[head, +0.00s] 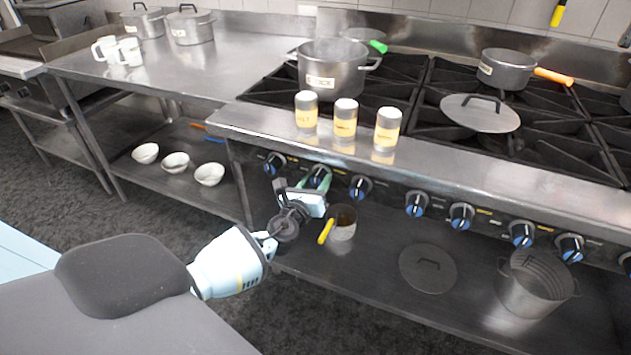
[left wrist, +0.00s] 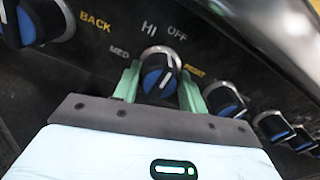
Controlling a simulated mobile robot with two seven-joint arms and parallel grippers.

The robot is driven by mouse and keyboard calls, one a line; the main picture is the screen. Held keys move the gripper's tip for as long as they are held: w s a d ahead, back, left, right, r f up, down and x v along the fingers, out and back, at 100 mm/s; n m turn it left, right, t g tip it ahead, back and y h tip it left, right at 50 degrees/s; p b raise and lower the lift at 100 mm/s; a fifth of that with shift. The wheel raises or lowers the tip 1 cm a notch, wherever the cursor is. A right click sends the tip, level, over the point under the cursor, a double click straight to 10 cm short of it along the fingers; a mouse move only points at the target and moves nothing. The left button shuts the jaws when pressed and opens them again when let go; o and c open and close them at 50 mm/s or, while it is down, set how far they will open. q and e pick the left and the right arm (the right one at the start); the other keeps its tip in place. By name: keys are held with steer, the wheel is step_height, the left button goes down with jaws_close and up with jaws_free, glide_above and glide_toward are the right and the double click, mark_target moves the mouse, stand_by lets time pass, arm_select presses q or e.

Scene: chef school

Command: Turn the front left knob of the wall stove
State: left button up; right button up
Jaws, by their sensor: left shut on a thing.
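The wall stove (head: 500,165) fills the right of the head view, with a row of black-and-blue knobs on its front panel. My left gripper (head: 317,181) is at the second knob from the left, the front left knob (head: 319,174). In the left wrist view the green fingers of the left gripper (left wrist: 158,88) are on either side of this knob (left wrist: 160,72), shut on it. Labels HI, OFF and MED show around it, with a yellow label, apparently FRONT, at its right. My right gripper is not in view.
A knob marked BACK (left wrist: 45,20) sits just left of the held one; several others run to the right. Three shakers (head: 345,118) stand on the stove's front ledge. A pot (head: 333,68) is on the burners. A small pan (head: 342,222) sits on the lower shelf.

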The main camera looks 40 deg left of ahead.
mark_target(315, 184)
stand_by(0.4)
arm_select(q)
steer(key=o, duration=1)
steer(key=shift+c, duration=0.2)
steer(key=shift+s, duration=0.1)
steer(key=v, duration=0.6)
steer(key=shift+s+p, duration=0.15)
steer(key=shift+p, duration=0.25)
steer(key=shift+s+d, duration=0.15)
steer(key=shift+s, duration=0.55)
